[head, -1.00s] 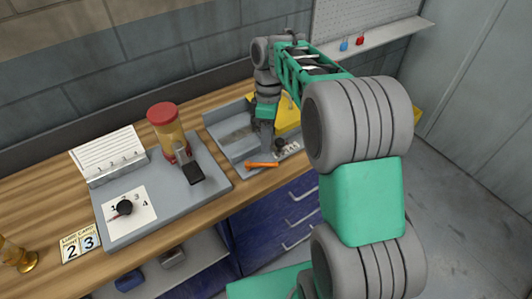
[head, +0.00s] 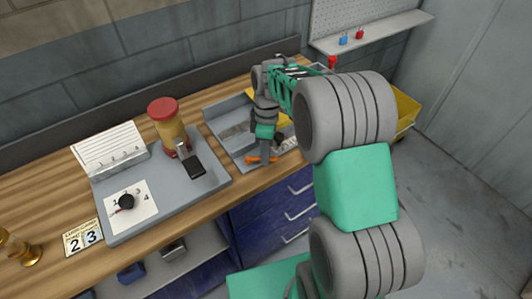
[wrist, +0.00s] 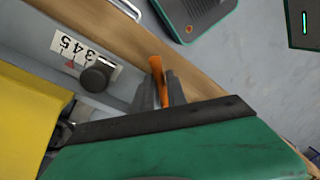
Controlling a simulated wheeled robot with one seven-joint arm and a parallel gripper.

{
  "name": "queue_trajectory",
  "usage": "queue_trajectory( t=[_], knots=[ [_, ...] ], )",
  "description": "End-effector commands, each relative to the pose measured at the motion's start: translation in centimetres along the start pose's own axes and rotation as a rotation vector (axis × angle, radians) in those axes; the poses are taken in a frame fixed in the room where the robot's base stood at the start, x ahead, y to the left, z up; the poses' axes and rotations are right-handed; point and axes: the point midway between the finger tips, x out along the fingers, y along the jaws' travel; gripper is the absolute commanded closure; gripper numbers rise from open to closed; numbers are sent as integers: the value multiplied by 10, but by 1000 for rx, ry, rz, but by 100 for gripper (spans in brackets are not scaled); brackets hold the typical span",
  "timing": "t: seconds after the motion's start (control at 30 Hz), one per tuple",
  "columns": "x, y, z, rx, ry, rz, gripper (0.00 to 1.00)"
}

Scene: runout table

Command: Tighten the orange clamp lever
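The orange clamp lever (head: 252,160) is at the front edge of the right grey tray (head: 213,131), near the bench front. My gripper (head: 263,159) is down at the lever, pointing downward and hiding its middle. In the wrist view the lever (wrist: 156,66) runs between my gripper's two grey fingers (wrist: 160,92), one close on each side, with no clear gap. Beside it are a dark round knob (wrist: 98,76) and a white number scale (wrist: 66,47) showing 3, 4 and 5.
A yellow block (wrist: 28,110) stands beside the knob. Blue drawers (head: 270,215) are below the bench's front edge.

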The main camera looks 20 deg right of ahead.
Motion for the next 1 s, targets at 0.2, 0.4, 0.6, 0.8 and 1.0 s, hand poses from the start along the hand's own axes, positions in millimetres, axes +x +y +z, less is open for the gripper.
queue_trajectory(
  t=[0.2,0.4,0.6,0.8,1.0],
  knots=[
    [0,0,0,0,0,0,100],
    [0,0,0,0,0,0,100],
    [-1,0,0,0,0,1,100],
    [-1,0,0,0,0,1,100],
    [-1,0,0,0,0,1,100]
  ],
)
